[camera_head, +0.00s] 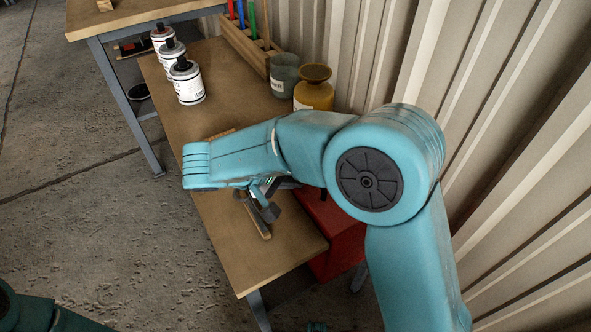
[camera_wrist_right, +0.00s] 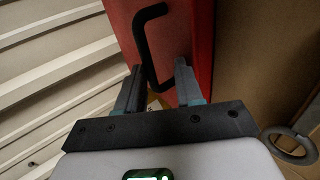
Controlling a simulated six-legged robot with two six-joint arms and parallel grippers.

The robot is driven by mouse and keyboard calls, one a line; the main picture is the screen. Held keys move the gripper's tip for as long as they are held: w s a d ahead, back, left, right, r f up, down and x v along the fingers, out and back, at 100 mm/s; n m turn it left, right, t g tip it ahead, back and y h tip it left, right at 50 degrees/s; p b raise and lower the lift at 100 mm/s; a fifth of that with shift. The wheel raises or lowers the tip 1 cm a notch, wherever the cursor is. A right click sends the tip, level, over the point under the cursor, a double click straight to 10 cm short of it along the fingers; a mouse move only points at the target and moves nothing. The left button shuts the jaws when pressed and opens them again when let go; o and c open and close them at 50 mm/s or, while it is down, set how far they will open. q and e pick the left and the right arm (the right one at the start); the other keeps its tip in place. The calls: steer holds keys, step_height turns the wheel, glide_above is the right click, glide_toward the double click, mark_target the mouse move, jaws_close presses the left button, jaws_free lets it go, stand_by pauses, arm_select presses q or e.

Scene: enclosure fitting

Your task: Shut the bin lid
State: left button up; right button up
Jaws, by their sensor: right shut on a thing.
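The red bin (camera_head: 338,235) stands beside the workbench, mostly hidden behind my right arm in the head view. In the right wrist view a red panel (camera_wrist_right: 190,35) with a black bar handle (camera_wrist_right: 143,40) fills the upper middle. I cannot tell the lid's angle. My right gripper (camera_wrist_right: 158,78) has its fingers on either side of the lower part of the handle and is shut on it. In the head view the right gripper (camera_head: 265,203) is small and partly hidden by its own arm. My left gripper is out of view.
The brown workbench (camera_head: 222,235) holds several white cans (camera_head: 187,83), a grey pot (camera_head: 284,78), a mustard jar (camera_head: 314,95) and a wooden rack (camera_head: 245,38). A corrugated wall (camera_head: 500,110) stands close on the right. A grey ring (camera_wrist_right: 290,145) shows in the wrist view.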

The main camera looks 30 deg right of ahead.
steer(key=shift+s+a+f, duration=0.15)
steer(key=shift+a+f, duration=0.2)
steer(key=shift+a, duration=0.1)
steer(key=r+p+v, duration=0.1)
steer(key=p+v, duration=0.2)
steer(key=v, duration=1.3)
steer(key=shift+w+d+p, duration=0.2)
steer(key=shift+d+p, duration=0.1)
steer(key=shift+p, duration=0.1)
steer(key=shift+d, duration=0.1)
